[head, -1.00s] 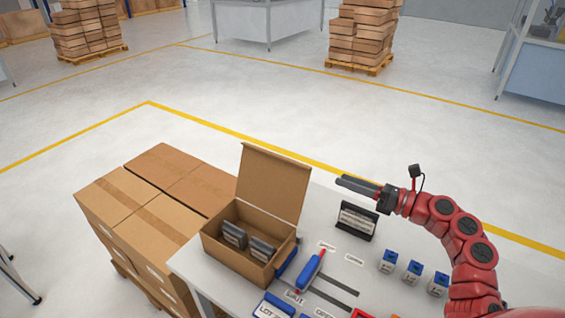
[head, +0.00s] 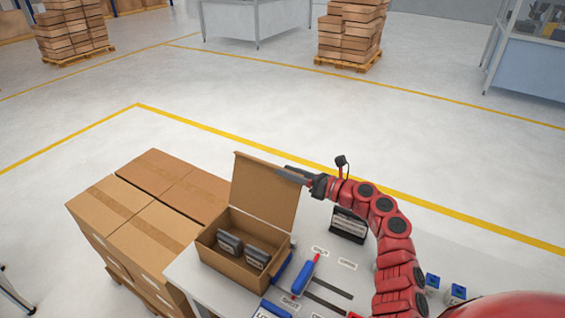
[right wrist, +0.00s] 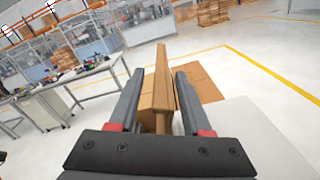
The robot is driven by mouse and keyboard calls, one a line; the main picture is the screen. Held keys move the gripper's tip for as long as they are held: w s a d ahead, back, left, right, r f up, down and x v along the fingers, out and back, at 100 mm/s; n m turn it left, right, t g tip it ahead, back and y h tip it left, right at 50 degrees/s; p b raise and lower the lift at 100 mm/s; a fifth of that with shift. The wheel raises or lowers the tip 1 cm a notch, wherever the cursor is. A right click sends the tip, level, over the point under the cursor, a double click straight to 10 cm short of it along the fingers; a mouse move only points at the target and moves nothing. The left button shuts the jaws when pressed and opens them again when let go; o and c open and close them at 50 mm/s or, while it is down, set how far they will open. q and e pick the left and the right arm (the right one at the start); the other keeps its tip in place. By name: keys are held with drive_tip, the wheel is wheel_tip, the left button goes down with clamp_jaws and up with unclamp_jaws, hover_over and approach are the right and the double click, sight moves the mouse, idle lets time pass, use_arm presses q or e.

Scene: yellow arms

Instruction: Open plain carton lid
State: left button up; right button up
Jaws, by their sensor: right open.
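The plain brown carton (head: 228,267) stands on the light table with its lid (head: 262,192) raised, tilted a little back from upright. Two dark grey items (head: 243,250) lie inside it. My right gripper (head: 290,173) is at the lid's upper right edge in the head view. In the right wrist view the open fingers (right wrist: 155,98) stand on either side of the lid (right wrist: 161,85), which shows edge-on between them. I cannot tell whether a finger touches it. My left gripper is not in view.
Small blue-topped boxes (head: 456,293) stand at the right. Large stacked cartons (head: 155,235) are left of the table.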

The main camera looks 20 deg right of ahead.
drive_tip(key=shift+x, duration=1.25)
clamp_jaws()
idle(0.5)
